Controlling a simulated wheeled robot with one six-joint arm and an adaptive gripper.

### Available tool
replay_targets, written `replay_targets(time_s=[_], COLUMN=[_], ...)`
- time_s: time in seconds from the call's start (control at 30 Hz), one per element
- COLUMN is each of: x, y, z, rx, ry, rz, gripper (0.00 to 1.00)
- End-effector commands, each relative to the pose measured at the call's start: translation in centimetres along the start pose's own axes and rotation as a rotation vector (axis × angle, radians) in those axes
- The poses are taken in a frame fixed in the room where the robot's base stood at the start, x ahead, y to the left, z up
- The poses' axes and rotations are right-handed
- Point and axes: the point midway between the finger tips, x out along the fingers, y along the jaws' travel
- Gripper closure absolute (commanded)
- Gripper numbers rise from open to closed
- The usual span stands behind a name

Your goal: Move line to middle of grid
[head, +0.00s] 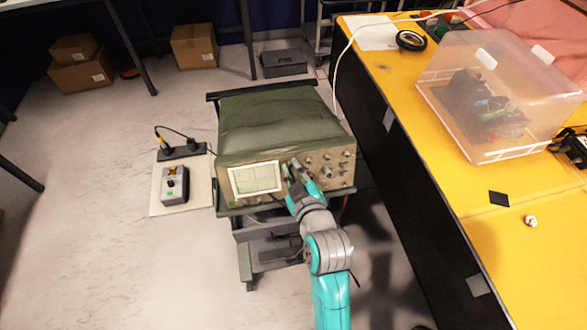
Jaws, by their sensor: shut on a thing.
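An oscilloscope (300,190) with a green cover stands on a cart, its front panel facing me. Its screen (243,180) shows a pale grid on the panel's left side. The trace line on the grid is too faint to place for sure. Several knobs (328,172) sit right of the screen. My gripper (291,172) is at the panel, just right of the screen, with its fingertips against the knob area. It is shut on a small control there, which the fingers hide.
A yellow table (440,150) with a clear plastic box (500,130) stands at the right. A small control box (174,186) and a power strip (181,151) lie left of the cart. The left floor is mostly clear.

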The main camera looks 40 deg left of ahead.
Motion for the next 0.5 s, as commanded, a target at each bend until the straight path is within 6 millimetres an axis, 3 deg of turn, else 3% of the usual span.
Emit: replay_targets(time_s=[0.5], x=[0.00], y=[-0.33], z=[0.05], rx=[0.485], ry=[0.011], rz=[0.053], gripper=[1.00])
